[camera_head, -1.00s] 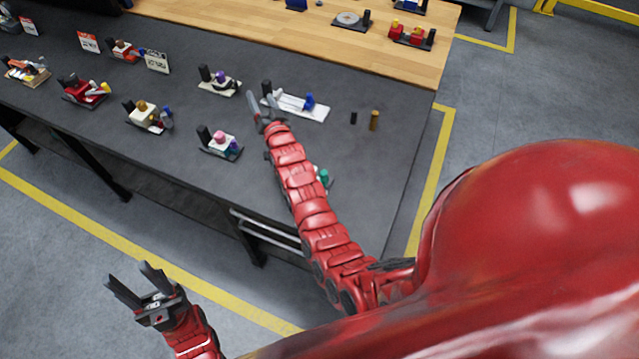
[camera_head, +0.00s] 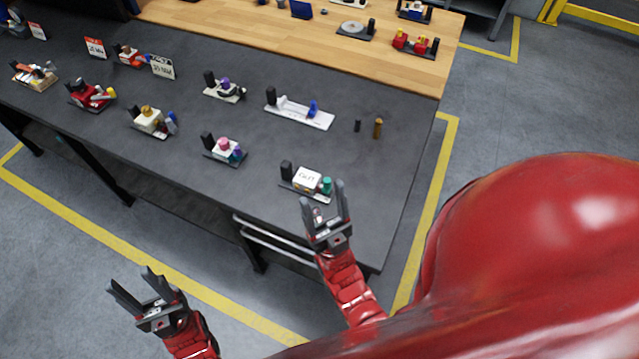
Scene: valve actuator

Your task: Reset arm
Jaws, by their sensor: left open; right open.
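My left gripper (camera_head: 130,292) is open and empty at the lower left, over the floor in front of the table. My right gripper (camera_head: 322,208) is open, its fingers pointing up the picture, near the table's front edge. Its fingertips show just below a small device with a white block and a teal part (camera_head: 307,181). I cannot tell whether they touch it; nothing shows between the fingers.
The dark table (camera_head: 270,190) holds several small devices, including a white plate with a blue part (camera_head: 300,112) and one with a pink knob (camera_head: 224,149). Two small pegs, one black (camera_head: 357,126) and one brass (camera_head: 378,128), stand at right. Open floor (camera_head: 60,270) lies in front.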

